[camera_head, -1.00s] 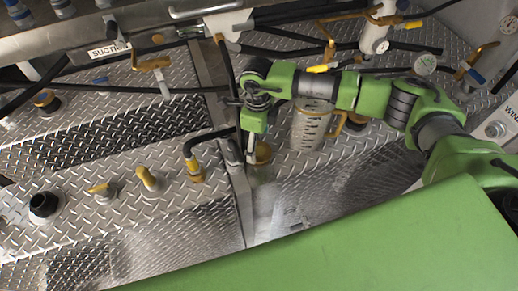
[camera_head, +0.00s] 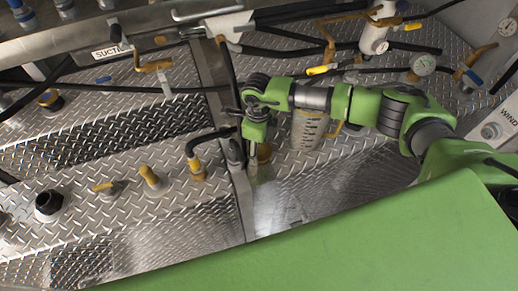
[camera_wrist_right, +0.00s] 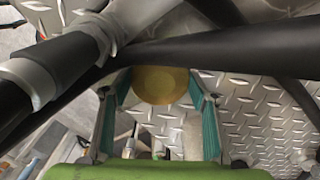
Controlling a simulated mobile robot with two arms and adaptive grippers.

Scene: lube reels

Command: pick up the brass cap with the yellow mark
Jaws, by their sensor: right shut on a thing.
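A round brass cap (camera_wrist_right: 160,84) sits between the two fingers of my right gripper (camera_wrist_right: 158,100) in the right wrist view. The fingers are closed against its sides. In the head view the brass cap (camera_head: 264,152) shows just beside my right gripper (camera_head: 255,166), which points down at the edge of the diamond-plate deck. I cannot make out a yellow mark on the cap. The lower side of the cap is hidden. My left gripper is not in view.
A black hose (camera_wrist_right: 215,52) crosses close to the gripper in the wrist view. A clear measuring jug (camera_head: 308,130) stands right of the gripper. Brass fittings with yellow tops (camera_head: 150,178) and a black fitting (camera_head: 48,205) stand on the deck at left.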

